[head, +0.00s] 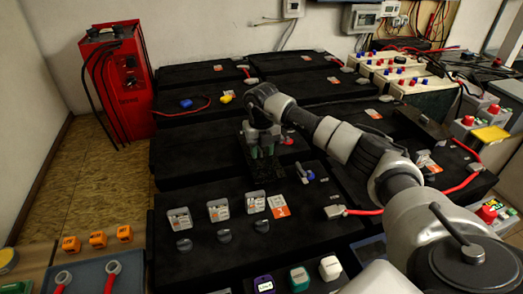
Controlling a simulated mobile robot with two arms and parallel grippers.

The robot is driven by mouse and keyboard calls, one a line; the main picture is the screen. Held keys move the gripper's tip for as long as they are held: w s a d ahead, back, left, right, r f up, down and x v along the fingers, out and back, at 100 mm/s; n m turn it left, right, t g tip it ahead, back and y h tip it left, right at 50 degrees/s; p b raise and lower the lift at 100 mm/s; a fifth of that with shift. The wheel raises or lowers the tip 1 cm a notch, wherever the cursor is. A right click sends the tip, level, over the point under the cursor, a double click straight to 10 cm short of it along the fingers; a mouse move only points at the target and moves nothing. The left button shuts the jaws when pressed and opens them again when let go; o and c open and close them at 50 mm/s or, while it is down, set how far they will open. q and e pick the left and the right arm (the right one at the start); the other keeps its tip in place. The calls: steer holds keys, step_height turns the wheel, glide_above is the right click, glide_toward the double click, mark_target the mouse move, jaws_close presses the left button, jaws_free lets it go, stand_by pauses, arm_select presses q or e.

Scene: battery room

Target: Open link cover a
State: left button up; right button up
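My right gripper (264,148) reaches in from the right and points down over the black batteries near the middle of the head view. Its fingers are at a small dark piece (262,170) that stands on the battery top, perhaps a link cover. No letter "a" is readable on it. The hand hides most of that spot, so I cannot tell whether the fingers touch or grip it. My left gripper is not in view.
Small clear-and-white boxes (218,209) and dark caps (223,236) lie on the front battery (300,240). A red charger cabinet (120,80) stands at the back left. Cream boxes with red and blue terminals (400,70) stand back right.

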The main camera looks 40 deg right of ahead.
mark_target(262, 152)
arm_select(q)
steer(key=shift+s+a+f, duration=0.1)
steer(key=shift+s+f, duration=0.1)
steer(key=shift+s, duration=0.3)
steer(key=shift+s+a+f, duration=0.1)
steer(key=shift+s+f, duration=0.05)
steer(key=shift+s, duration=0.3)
arm_select(e)
step_height(262, 152, up, 10)
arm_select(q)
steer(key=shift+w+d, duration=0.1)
arm_select(e)
steer(key=shift+r, duration=0.1)
